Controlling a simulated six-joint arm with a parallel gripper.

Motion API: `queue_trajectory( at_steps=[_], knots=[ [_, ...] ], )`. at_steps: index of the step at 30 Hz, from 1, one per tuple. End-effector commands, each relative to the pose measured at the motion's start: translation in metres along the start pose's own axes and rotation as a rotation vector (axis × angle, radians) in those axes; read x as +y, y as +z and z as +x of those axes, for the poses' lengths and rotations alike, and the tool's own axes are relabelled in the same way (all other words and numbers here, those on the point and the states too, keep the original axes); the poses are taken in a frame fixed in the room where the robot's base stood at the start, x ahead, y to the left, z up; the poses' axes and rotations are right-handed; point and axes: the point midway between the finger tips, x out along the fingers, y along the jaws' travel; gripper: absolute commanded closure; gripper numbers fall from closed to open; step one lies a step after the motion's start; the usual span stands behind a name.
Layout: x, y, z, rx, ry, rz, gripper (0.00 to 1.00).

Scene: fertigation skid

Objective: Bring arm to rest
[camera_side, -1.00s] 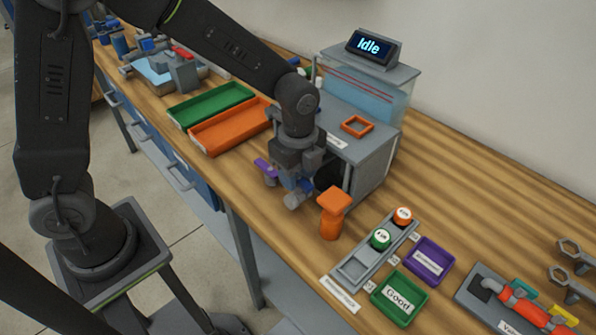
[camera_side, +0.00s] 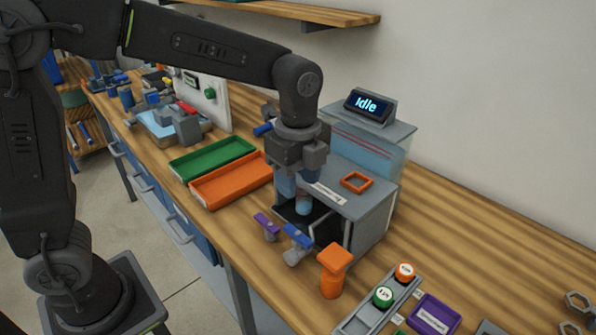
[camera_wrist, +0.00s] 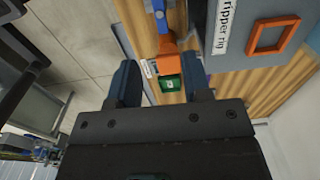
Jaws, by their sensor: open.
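My gripper (camera_side: 295,196) hangs pointing down in front of the grey cabinet, above the bench. In the wrist view its two blue fingers (camera_wrist: 163,78) stand wide apart with nothing held between them. Below it on the bench, a purple-handled valve (camera_side: 267,227) and a blue-handled valve (camera_side: 297,243) stand at the cabinet's open front. An orange T-shaped piece (camera_side: 333,272) stands to their right, apart from the gripper.
The grey cabinet (camera_side: 372,215) bears an orange square frame (camera_side: 357,182); a display (camera_side: 368,106) behind reads "Idle". Green (camera_side: 212,157) and orange (camera_side: 232,184) trays lie left. A rack (camera_side: 362,318) with green and orange-capped jars and a purple tray (camera_side: 434,316) lie right.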

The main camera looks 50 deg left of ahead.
Motion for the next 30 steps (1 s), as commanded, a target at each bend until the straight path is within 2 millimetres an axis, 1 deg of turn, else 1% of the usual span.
queue_trajectory(
  at_steps=[1,4,14,17,20,23,27,30],
  knots=[
    [0.0,0.0,-0.005,0.0,-0.001,0.0,0.55],
    [0.0,0.0,-0.011,0.0,-0.001,0.0,0.55],
    [0.0,0.0,-0.013,0.0,0.0,-0.001,0.55],
    [0.004,0.004,-0.016,0.003,-0.013,-0.037,0.55],
    [0.017,0.014,-0.026,0.015,-0.052,-0.159,0.55],
    [0.039,0.03,-0.039,0.043,-0.115,-0.372,0.55],
    [0.077,0.054,-0.05,0.11,-0.213,-0.727,0.55],
    [0.103,0.067,-0.051,0.174,-0.275,-0.976,0.55]
  ],
)
